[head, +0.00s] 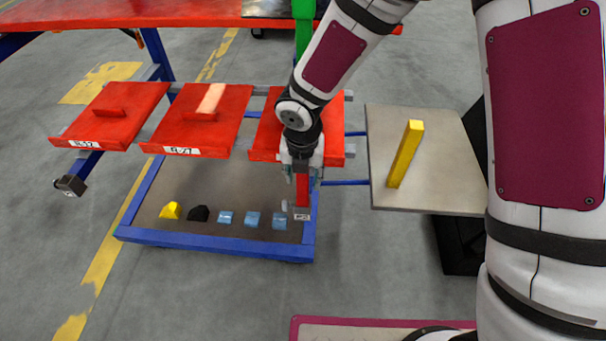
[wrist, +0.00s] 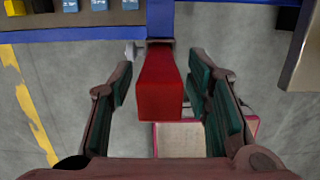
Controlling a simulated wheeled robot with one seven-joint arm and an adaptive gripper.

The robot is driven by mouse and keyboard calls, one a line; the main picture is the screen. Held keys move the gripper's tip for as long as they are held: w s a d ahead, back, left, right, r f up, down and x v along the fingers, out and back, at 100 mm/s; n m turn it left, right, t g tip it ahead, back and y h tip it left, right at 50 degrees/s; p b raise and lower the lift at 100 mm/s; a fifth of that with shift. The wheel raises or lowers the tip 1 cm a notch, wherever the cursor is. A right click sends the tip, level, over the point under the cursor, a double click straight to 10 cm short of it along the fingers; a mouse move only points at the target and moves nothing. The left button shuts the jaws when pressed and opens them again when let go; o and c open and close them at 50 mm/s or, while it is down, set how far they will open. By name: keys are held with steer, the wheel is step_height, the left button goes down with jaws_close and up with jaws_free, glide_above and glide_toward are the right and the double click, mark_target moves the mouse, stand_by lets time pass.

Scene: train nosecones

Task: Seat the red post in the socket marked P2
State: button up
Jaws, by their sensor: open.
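The red post (head: 302,190) stands upright at the right front corner of the low blue-framed cart, below my gripper (head: 302,172). A small white label (head: 301,216) is at its foot; its print is too small to read surely. In the wrist view the red post (wrist: 160,85) lies between my open fingers (wrist: 161,92), with a clear gap on the left and a smaller one on the right. The post's foot is by the blue frame bar (wrist: 90,33). The socket itself is hidden, so I cannot tell how deep the post sits.
Red shelves (head: 205,135) lie behind. Blue label blocks (head: 252,219), a black piece (head: 199,213) and a yellow piece (head: 170,210) line the cart's front.

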steer(key=r+p, duration=0.1)
steer(key=r, duration=0.2)
steer(key=r+p, duration=0.1)
steer(key=r, duration=0.1)
steer(key=s+r+p, duration=0.1)
steer(key=r, duration=0.2)
steer(key=shift+r+p, duration=0.35)
steer(key=shift+p, duration=0.05)
steer(key=shift+s+f, duration=0.1)
